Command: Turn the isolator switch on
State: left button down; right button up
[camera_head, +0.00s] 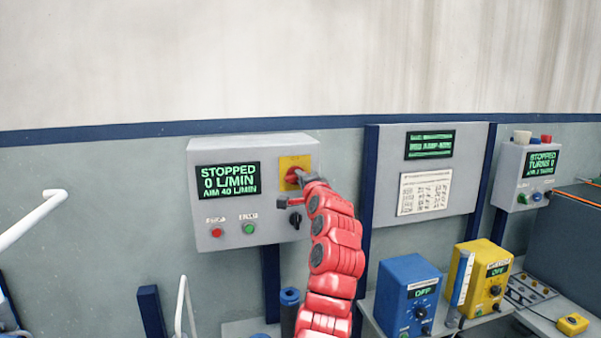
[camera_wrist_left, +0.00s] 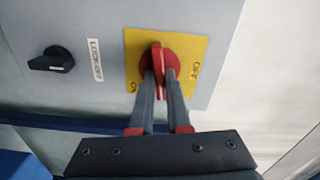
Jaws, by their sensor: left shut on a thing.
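The isolator switch is a red rotary handle on a yellow plate (camera_head: 288,163) at the upper right of a grey control box (camera_head: 205,180). In the left wrist view its red handle (camera_wrist_left: 158,52) stands about upright in the picture, between the ON mark at lower left and the OFF mark at right. I cannot tell which mark it is set to. My left gripper (camera_wrist_left: 160,78) is shut on the handle, one finger on each side. In the head view the gripper (camera_head: 297,180) partly covers the switch. The box display (camera_head: 227,179) reads STOPPED, 0 L/MIN. My right gripper is not in view.
A black knob (camera_head: 295,220) sits below the switch; it also shows in the wrist view (camera_wrist_left: 52,60). A red button (camera_head: 216,232) and a green button (camera_head: 249,228) are at lower left. Blue (camera_head: 408,298) and yellow (camera_head: 480,278) units stand at right. White rails (camera_head: 32,220) are at left.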

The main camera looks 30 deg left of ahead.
pick_arm(q)
jog(key=shift+m+p, duration=0.75)
jog(key=shift+m, duration=0.25)
jog(key=shift+f, duration=0.1)
jog(key=c, duration=0.9)
grip_release()
jog(key=shift+w+d, duration=0.1)
jog(key=b+v, duration=0.5)
jog(key=v, duration=1.2)
jog(key=shift+s+d, duration=0.1)
jog(key=shift+s, duration=0.15)
